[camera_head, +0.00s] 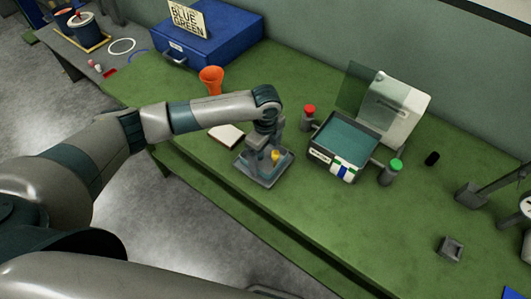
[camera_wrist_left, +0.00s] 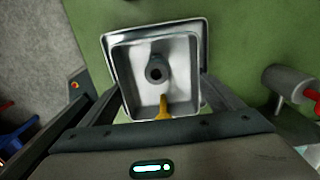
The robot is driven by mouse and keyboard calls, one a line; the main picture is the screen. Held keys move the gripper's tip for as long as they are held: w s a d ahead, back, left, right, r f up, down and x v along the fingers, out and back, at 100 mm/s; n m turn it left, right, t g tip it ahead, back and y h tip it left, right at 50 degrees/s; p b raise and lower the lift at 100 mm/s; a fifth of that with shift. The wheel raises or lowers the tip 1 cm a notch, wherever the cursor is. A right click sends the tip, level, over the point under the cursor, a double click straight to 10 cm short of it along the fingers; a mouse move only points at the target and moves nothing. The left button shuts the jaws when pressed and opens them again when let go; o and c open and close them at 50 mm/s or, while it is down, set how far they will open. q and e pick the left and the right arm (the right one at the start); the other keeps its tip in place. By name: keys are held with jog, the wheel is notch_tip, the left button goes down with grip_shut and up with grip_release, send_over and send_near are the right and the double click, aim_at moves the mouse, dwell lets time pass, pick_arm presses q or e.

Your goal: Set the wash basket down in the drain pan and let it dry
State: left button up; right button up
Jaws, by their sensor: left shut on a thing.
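The drain pan (camera_head: 268,183) is a shallow grey square pan near the front edge of the green bench. My left gripper (camera_head: 263,157) points down over it, and the arm hides part of the pan. In the left wrist view the wash basket (camera_wrist_left: 181,76), a small square metal basket, sits between the fingers of my left gripper (camera_wrist_left: 160,92), which is shut on it. A dark ring-shaped part and a yellow piece (camera_wrist_left: 163,107) show inside. The drain pan's rim (camera_wrist_left: 204,48) shows around and beyond the basket. I cannot tell whether the basket touches the pan floor. My right gripper is not in view.
A red-capped bottle (camera_head: 309,117), a labelled tray with a teal inside (camera_head: 345,140) and a green-capped bottle (camera_head: 391,172) stand right of the pan. A white card (camera_head: 227,135) and an orange funnel-like cup (camera_head: 211,76) are behind it.

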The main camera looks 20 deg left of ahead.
aim_at(266, 160)
pick_arm(q)
jog(key=o, duration=0.8)
jog(key=shift+f, duration=0.15)
notch_tip(266, 160, up, 12)
jog(key=b, duration=0.4)
jog(key=shift+r, duration=0.2)
